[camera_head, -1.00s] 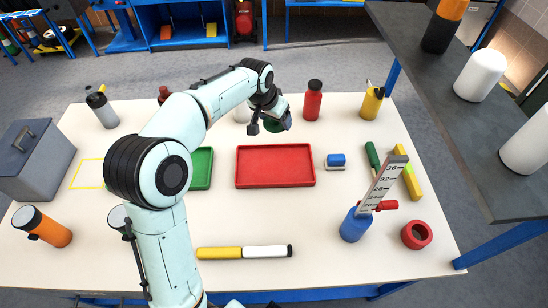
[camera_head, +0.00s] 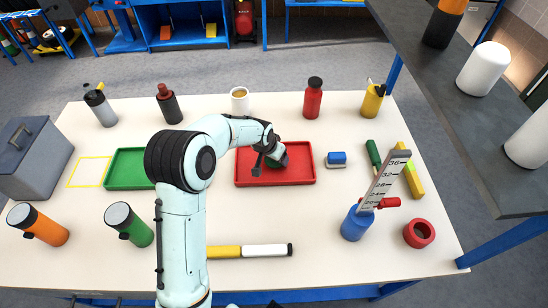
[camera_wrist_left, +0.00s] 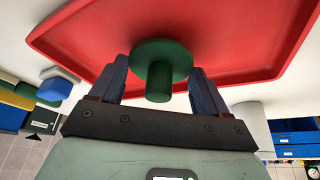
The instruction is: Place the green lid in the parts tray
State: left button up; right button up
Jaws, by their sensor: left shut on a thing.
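The green lid (camera_wrist_left: 160,85) is a dark green disc with a round knob, seen in the left wrist view between the two blue fingers. My left gripper (camera_head: 274,158) is shut on the lid. In the head view the gripper and lid are over the middle of the red tray (camera_head: 245,179), inside its rim. The tray also shows behind the lid in the left wrist view (camera_wrist_left: 240,40). I cannot tell whether the lid touches the tray floor. The gripper partly hides the lid in the head view. My right gripper is not in view.
A green tray (camera_head: 124,169) lies left of my arm. A blue block (camera_head: 337,159) sits just right of the red tray. A red bottle (camera_head: 313,98) and a white cup (camera_head: 240,99) stand behind. A yellow and white bar (camera_head: 265,251) lies in front.

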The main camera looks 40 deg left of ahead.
pick_arm(q)
jog(key=shift+f, duration=0.5)
jog(key=shift+f, duration=0.1)
jog(key=o, duration=1)
jog(key=shift+s+r, duration=0.1)
jog(key=shift+r, duration=0.4)
jog(key=v, duration=1.1)
jog(key=shift+s+d, duration=0.1)
jog(key=shift+s, duration=0.05)
